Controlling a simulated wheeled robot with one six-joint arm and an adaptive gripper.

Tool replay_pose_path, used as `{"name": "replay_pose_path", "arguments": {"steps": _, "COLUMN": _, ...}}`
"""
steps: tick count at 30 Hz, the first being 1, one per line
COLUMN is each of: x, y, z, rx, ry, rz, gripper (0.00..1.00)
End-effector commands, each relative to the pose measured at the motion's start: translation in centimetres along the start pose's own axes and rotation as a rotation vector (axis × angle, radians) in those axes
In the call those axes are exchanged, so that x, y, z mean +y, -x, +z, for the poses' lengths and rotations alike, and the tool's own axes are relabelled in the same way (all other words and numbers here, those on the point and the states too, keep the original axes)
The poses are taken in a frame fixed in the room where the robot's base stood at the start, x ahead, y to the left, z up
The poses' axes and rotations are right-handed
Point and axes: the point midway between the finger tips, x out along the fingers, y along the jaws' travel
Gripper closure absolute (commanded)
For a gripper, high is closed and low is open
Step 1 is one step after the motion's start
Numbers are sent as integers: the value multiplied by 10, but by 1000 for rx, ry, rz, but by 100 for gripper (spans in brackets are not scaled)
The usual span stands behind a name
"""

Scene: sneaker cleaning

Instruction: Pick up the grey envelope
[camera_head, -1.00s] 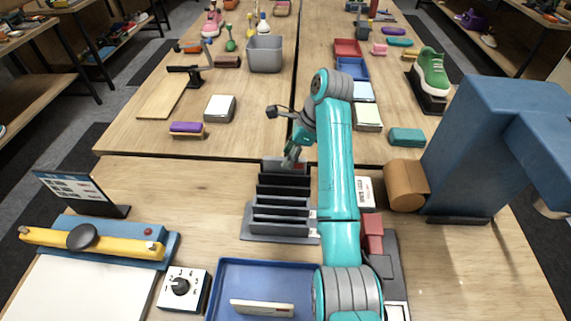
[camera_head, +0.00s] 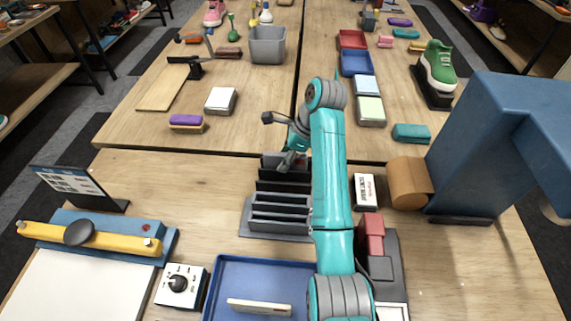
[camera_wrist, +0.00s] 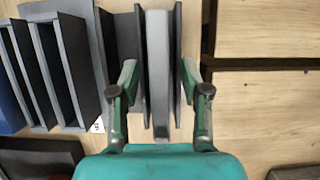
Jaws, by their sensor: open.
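The grey envelope (camera_wrist: 158,72) stands on edge in the end slot of a dark sorter rack in the wrist view, between two black dividers. My gripper (camera_wrist: 159,80) is open, one finger on each side of the envelope and its dividers. In the head view my gripper (camera_head: 288,160) is at the back end of the rack (camera_head: 275,222). There the envelope is mostly hidden and I cannot pick it out clearly.
A blue tray (camera_head: 212,295) holding a pale bar lies in front of the rack. A white labelled box (camera_head: 364,191) and a brown roll (camera_head: 409,183) stand to the right. Bare tabletop lies left of the rack.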

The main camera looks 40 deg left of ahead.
Motion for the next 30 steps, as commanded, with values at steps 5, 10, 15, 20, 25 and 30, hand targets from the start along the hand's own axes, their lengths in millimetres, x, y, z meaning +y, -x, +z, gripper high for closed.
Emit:
{"name": "replay_pose_path", "arguments": {"steps": 5, "x": 0, "y": -2, "z": -1, "rx": 0, "ry": 0, "rz": 0, "gripper": 53}}
{"name": "replay_pose_path", "arguments": {"steps": 10, "x": 0, "y": -2, "z": -1, "rx": 0, "ry": 0, "rz": 0, "gripper": 53}}
{"name": "replay_pose_path", "arguments": {"steps": 15, "x": 0, "y": -2, "z": -1, "rx": 0, "ry": 0, "rz": 0, "gripper": 83}}
{"name": "replay_pose_path", "arguments": {"steps": 20, "x": 0, "y": -2, "z": -1, "rx": 0, "ry": 0, "rz": 0, "gripper": 100}}
{"name": "replay_pose_path", "arguments": {"steps": 25, "x": 0, "y": -2, "z": -1, "rx": 0, "ry": 0, "rz": 1, "gripper": 100}}
{"name": "replay_pose_path", "arguments": {"steps": 30, "x": 0, "y": -2, "z": -1, "rx": 0, "ry": 0, "rz": 1, "gripper": 100}}
